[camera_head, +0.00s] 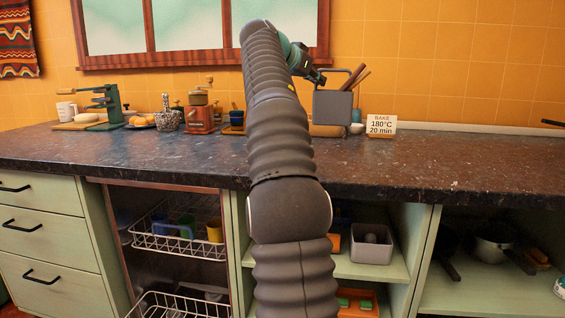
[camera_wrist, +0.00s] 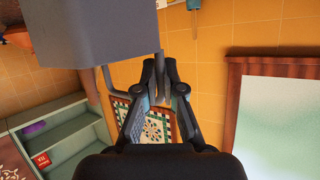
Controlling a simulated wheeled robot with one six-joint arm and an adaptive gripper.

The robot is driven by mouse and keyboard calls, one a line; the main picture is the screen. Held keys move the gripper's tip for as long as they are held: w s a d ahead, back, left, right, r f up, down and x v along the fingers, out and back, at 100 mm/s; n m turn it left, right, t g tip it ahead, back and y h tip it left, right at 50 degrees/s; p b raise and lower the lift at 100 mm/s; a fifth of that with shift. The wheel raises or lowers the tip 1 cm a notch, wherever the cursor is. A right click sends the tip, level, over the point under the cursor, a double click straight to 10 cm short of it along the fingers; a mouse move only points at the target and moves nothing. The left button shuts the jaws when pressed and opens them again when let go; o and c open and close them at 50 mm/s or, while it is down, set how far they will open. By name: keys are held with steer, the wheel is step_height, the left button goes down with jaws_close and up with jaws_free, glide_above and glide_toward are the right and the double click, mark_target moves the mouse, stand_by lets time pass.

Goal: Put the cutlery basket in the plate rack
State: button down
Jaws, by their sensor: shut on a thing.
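The cutlery basket (camera_head: 332,107) is a grey box with a bar handle, held in the air above the counter, with brown wooden handles (camera_head: 360,76) sticking up from it. My gripper (camera_head: 318,76) is shut on the basket's handle. In the wrist view the basket (camera_wrist: 95,32) fills the upper left, and its thin handle runs to the fingertips of my gripper (camera_wrist: 160,70). White wire racks show in the open cabinet below the counter: an upper rack (camera_head: 183,248) holding cups, and a lower rack (camera_head: 172,300), partly cut off. I cannot tell which is the plate rack.
Open shelves below hold a grey box (camera_head: 371,250) and pans (camera_head: 495,250). Closed drawers are at left.

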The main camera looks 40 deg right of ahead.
steer(key=w+a+f, duration=0.8)
steer(key=f, duration=0.2)
steer(key=shift+f, duration=0.3)
steer(key=shift+a+f, duration=0.1)
steer(key=shift+f, duration=0.05)
steer(key=shift+f+b, duration=0.1)
steer(key=shift+b, duration=0.3)
steer(key=c, duration=1.3)
jaws_free()
